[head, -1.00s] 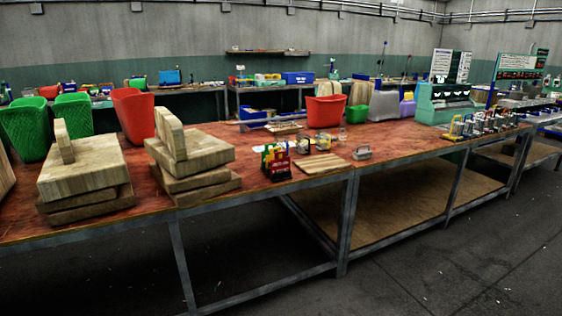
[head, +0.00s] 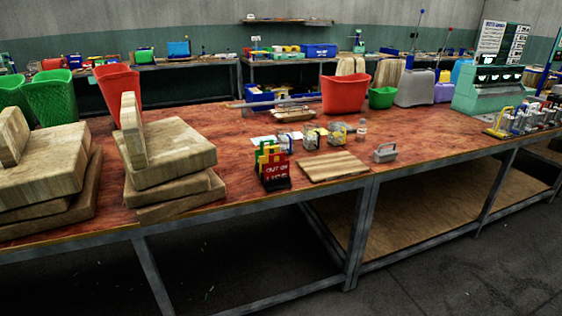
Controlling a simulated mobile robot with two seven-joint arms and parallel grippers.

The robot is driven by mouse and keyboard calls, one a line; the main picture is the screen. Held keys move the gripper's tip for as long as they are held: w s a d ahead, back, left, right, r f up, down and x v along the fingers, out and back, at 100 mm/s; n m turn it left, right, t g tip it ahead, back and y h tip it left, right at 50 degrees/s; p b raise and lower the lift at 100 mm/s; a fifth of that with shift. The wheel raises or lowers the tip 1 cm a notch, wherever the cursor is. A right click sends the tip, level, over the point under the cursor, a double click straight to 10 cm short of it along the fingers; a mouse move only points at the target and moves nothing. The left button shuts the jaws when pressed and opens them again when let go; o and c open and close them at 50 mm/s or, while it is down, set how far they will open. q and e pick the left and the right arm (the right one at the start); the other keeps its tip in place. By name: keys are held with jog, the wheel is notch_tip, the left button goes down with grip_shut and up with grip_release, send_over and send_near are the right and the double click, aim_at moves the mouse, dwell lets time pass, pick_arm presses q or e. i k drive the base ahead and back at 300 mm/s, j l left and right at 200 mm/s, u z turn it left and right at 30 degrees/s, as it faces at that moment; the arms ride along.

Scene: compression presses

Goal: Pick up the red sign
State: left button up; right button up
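A red sign (head: 276,172) with pale lettering, partly readable as "OUT OF", stands upright near the front edge of the long table (head: 420,135). Yellow and green signs or frames (head: 268,153) stand close behind it and show above its top. I cannot tell whether they touch it. Neither of my grippers is in view.
Stacked wooden blocks (head: 170,160) stand left of the sign. A striped wooden board (head: 333,167) lies right of it, beside a small grey metal piece (head: 385,152). Small jars (head: 311,139) and a red bin (head: 345,94) are behind. Floor in front is clear.

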aim_at(272, 170)
jog(key=i+l, duration=0.3)
jog(key=i, duration=0.2)
jog(key=i+l+u, duration=0.1)
jog(key=i+l, duration=0.2)
jog(key=i, duration=0.15)
